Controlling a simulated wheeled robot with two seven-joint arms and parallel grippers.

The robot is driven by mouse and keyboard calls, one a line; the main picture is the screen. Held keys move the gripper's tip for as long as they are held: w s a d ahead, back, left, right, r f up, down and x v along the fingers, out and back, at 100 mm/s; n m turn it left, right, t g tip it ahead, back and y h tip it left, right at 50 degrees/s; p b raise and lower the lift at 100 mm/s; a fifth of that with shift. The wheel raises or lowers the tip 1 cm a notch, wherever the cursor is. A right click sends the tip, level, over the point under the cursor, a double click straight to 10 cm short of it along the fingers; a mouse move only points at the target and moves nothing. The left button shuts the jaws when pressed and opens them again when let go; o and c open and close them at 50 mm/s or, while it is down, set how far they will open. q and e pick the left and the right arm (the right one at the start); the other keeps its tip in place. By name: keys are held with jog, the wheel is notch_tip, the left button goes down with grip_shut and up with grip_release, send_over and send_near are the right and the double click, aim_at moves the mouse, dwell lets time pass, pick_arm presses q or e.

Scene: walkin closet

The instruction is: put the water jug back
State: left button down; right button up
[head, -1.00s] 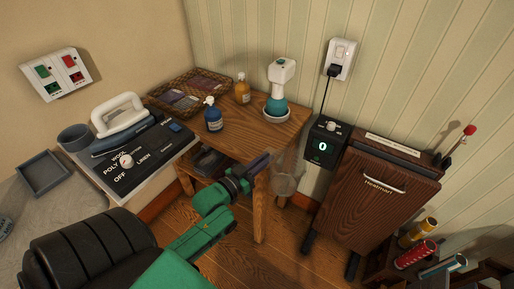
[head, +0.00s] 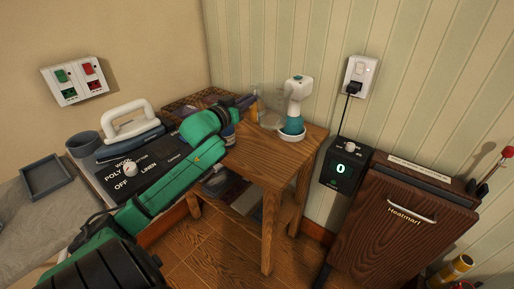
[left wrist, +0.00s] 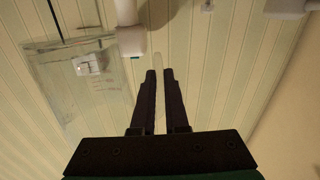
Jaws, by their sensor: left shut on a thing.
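The water jug (head: 269,108) is clear and see-through, so its outline is faint. My left gripper (head: 250,101) reaches in from the left and is shut on the jug's handle. In the left wrist view the fingers (left wrist: 158,76) close on a thin clear strip, with the jug body (left wrist: 78,85) to the left. My right gripper is not in view.
A wicker tray (head: 180,103) at the table's back left and a blue bottle (head: 229,133) are partly hidden by my arm. An iron (head: 130,124) stands on the left counter. The table's front right is clear. A Heatmari cabinet (head: 404,222) stands right.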

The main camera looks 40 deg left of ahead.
pick_arm(q)
notch_tip(320, 180, down, 14)
jog(key=shift+f+b, duration=0.2)
jog(key=shift+b, duration=0.45)
jog(key=c, duration=0.9)
grip_release()
